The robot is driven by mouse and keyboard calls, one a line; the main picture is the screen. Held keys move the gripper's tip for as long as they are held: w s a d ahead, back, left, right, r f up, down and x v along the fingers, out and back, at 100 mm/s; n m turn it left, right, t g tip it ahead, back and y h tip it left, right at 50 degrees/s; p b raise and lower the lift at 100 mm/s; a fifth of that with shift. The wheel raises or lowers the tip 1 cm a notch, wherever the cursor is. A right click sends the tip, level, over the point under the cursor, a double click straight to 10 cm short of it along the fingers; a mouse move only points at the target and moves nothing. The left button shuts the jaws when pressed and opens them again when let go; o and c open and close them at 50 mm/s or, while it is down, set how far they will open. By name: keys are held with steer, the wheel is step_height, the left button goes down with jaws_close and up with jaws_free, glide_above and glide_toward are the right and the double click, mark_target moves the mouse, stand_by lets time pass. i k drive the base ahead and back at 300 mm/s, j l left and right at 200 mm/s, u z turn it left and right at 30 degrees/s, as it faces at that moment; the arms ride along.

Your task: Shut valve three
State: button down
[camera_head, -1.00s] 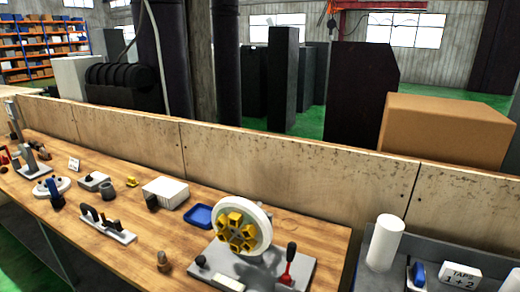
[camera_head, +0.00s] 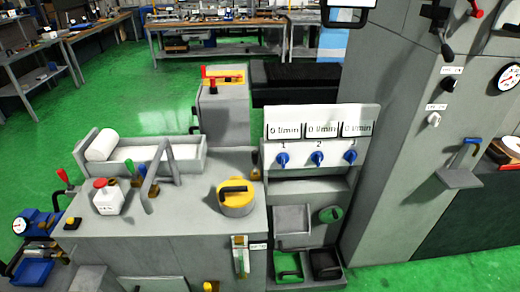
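Valve three is the small blue handle (camera_head: 350,156) under the number 3, rightmost of three on a light grey panel (camera_head: 322,115). Valve one (camera_head: 283,159) and valve two (camera_head: 317,158) are the blue handles to its left. Above each valve is a display that appears to read 0 l/min. The three handles look alike, and their exact angle is too small to tell. My gripper is not in view.
A grey cabinet with a yellow round lid (camera_head: 236,197) and a red-topped box (camera_head: 108,196) stands left of the panel. A tall grey machine column (camera_head: 400,150) rises on the right. Below the panel are small trays (camera_head: 293,220). Green floor (camera_head: 120,90) is open behind.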

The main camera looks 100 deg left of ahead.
mark_target(350, 156)
steer(key=u, duration=2.8)
steer(key=i+l+u, duration=0.2)
steer(key=i+u, duration=0.25)
steer(key=i, duration=0.2)
steer(key=i+l+u, duration=0.45)
steer(key=i, duration=0.2)
steer(key=i+l+u, duration=0.45)
steer(key=i+l, duration=0.1)
steer(key=l, duration=0.05)
